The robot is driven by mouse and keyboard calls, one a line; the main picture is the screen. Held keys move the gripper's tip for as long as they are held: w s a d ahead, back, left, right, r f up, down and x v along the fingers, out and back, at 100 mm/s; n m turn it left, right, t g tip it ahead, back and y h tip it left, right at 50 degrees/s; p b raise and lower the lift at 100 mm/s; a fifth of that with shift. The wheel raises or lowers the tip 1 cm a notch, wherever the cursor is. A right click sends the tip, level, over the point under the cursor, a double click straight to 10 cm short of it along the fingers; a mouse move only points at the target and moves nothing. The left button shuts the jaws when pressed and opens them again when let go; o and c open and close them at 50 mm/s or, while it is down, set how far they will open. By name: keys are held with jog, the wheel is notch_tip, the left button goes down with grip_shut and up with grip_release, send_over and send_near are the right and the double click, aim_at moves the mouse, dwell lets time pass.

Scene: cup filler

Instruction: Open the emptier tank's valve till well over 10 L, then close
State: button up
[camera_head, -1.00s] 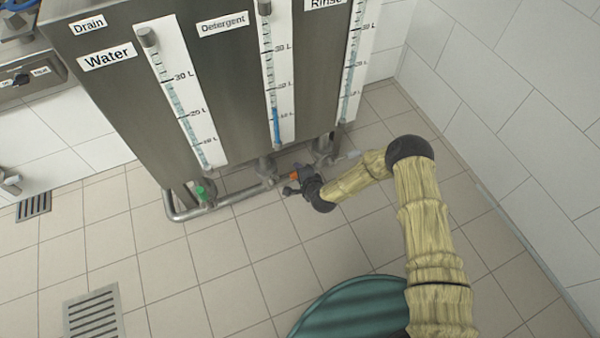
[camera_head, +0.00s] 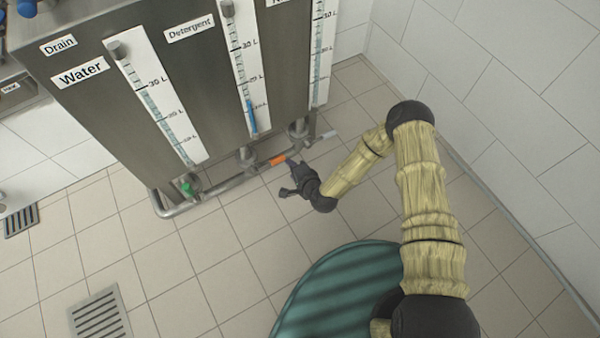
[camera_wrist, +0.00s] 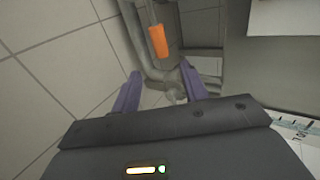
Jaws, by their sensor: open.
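Three labelled tank fronts, Water (camera_head: 81,73), Detergent (camera_head: 189,28) and one cropped at the top, carry sight gauges. The Detergent gauge (camera_head: 238,62) shows a dark blue column (camera_head: 252,117) with its top close to the 10 L mark; exact level is too small to read. The Water gauge (camera_head: 155,100) has a pale tube. The orange valve handle (camera_head: 278,160) sticks out to the right below the Detergent gauge. My gripper (camera_head: 288,178) is open and empty, just right of and below it. In the wrist view the orange handle (camera_wrist: 158,40) lies beyond my open fingers (camera_wrist: 160,88).
A green handle (camera_head: 187,189) sits under Water and a pale grey one (camera_head: 327,135) under the right tank. A drain pipe (camera_head: 215,190) runs along the tank bottoms. Floor grates (camera_head: 98,312) lie at left. Tiled floor is clear; a white wall (camera_head: 480,90) stands right.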

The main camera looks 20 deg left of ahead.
jog(key=p+v, duration=0.1)
jog(key=v, duration=0.4)
jog(key=shift+s+d+r+p, duration=0.15)
jog(key=shift+s+d+p, duration=0.1)
jog(key=shift+d+p, duration=0.05)
